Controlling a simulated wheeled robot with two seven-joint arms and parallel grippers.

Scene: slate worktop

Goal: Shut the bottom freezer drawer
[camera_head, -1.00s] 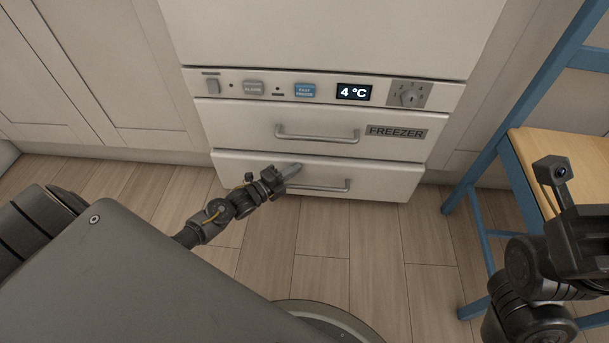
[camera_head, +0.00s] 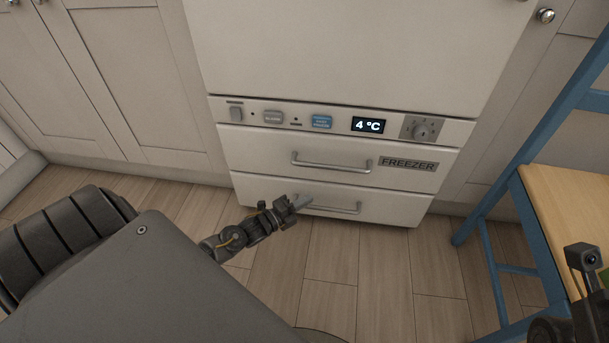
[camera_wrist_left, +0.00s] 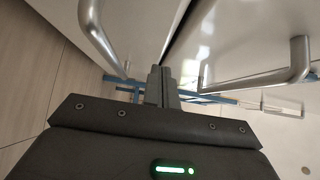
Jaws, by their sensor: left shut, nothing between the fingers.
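The bottom freezer drawer (camera_head: 392,209) is a white front with a metal bar handle (camera_head: 340,209), low in the head view. Its front looks flush or nearly flush with the upper drawer (camera_head: 270,147); any small gap is hard to judge. My left gripper (camera_head: 303,200) is shut and empty, its tips at the left part of the bottom handle; whether they touch cannot be told. In the left wrist view the shut fingers (camera_wrist_left: 161,85) point along the seam between two white fronts, with a bar handle on each side. My right gripper's fingers are out of view.
The control panel (camera_head: 292,120) with a 4 °C display sits above the drawers. A blue-framed chair with a wooden seat (camera_head: 566,205) stands at the right, near my right arm. Wooden floor (camera_head: 385,270) is clear before the drawers.

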